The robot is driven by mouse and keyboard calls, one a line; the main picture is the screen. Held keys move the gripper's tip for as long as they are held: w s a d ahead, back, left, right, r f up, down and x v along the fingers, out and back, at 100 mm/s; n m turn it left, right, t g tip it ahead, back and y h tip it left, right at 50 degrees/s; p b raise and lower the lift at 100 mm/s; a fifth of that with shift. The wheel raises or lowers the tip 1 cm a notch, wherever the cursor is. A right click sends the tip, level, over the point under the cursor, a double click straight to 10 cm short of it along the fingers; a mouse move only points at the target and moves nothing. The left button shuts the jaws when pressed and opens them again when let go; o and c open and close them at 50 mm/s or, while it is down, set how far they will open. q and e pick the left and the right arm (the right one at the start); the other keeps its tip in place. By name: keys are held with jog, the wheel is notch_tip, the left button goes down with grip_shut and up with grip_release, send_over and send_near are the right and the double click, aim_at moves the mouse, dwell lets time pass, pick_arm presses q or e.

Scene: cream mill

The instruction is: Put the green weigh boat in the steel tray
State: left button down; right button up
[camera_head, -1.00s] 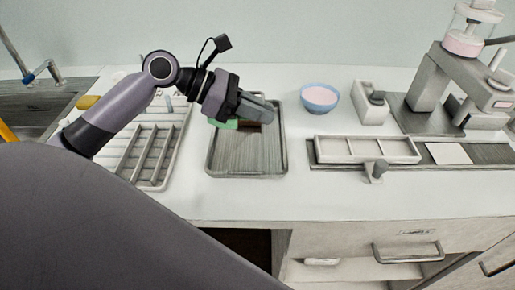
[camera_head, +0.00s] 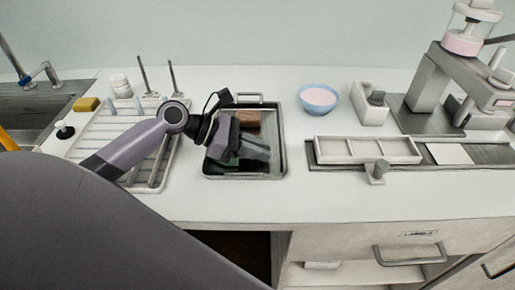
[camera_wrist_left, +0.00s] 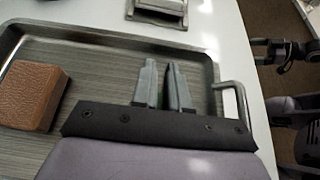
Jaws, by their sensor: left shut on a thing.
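The green weigh boat (camera_head: 227,160) shows only as a small green patch beside my left gripper's fingers in the head view; the gripper covers most of it. My left gripper (camera_head: 254,153) is shut on it, low over the front half of the steel tray (camera_head: 282,160). In the wrist view the left fingers (camera_wrist_left: 163,88) point towards the tray's rim (camera_wrist_left: 120,42), and the boat is hidden. I cannot tell whether the boat touches the tray floor. My right gripper (camera_wrist_left: 278,50) is small and dark at the wrist view's right edge; its jaws are unclear.
A brown block (camera_head: 248,119) lies in the back of the tray; it also shows in the wrist view (camera_wrist_left: 32,95). A white rack (camera_head: 90,150) stands left of the tray, a blue bowl (camera_head: 319,98) to the right. A pale compartment tray (camera_head: 367,150) lies farther right.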

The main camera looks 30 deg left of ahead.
pick_arm(q)
jog(key=shift+s+f, duration=0.1)
jog(key=shift+f, duration=0.1)
jog(key=shift+s+f+p, duration=0.2)
jog(key=shift+f+p, duration=0.1)
jog(key=shift+f, duration=0.35)
jog(key=c, duration=1.1)
grip_release()
jog(key=shift+w+f, duration=0.1)
jog(key=shift+f, duration=0.05)
jog(key=shift+c, duration=0.2)
jog(key=shift+r+b, duration=0.45)
jog(key=shift+b, duration=0.1)
jog(key=v, duration=1.2)
jog(key=shift+w+r, duration=0.15)
jog(key=shift+r, duration=0.3)
